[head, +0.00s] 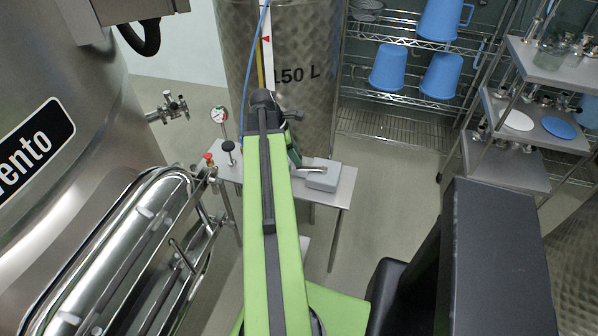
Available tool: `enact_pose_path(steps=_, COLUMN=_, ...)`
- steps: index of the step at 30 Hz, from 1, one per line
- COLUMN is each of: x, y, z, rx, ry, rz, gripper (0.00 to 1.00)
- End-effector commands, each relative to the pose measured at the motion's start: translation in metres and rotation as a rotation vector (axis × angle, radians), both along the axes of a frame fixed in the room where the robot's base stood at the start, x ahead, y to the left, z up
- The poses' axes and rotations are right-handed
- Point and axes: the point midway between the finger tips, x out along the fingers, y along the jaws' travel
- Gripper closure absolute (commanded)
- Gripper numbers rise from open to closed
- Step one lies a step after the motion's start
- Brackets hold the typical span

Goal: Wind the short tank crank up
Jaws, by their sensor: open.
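A steel vat marked "150 L" (322,45) stands at the back centre, behind a small side table. My green arm reaches up the middle of the picture and ends in a dark joint in front of this vat. The arm covers part of the vat and the table. I cannot make out a tank crank for sure; a small dark knob-like part shows just right of the joint, and I cannot tell what it belongs to. My gripper does not show; it seems hidden behind the arm.
The table (342,192) holds a grey box (323,178). A large steel tank (85,125) with an oval hatch (125,260) fills the left. Wire shelving with blue jugs (388,68) and a laden rack (550,75) stand right. Floor between is clear.

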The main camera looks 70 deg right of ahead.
Motion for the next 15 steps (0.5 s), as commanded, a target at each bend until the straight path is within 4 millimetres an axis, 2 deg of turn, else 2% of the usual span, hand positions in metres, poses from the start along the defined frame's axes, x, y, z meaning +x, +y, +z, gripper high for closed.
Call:
enact_pose_path(steps=1, x=-0.004, y=-0.002, z=-0.016, rx=-0.001, ry=0.000, rz=-0.002, gripper=0.56)
enact_pose_path(steps=4, x=-0.008, y=-0.004, z=-0.026, rx=-0.001, ry=0.000, rz=-0.002, gripper=0.56)
enact_pose_path(steps=15, x=-0.011, y=-0.006, z=-0.029, rx=0.000, ry=0.000, rz=-0.001, gripper=0.56)
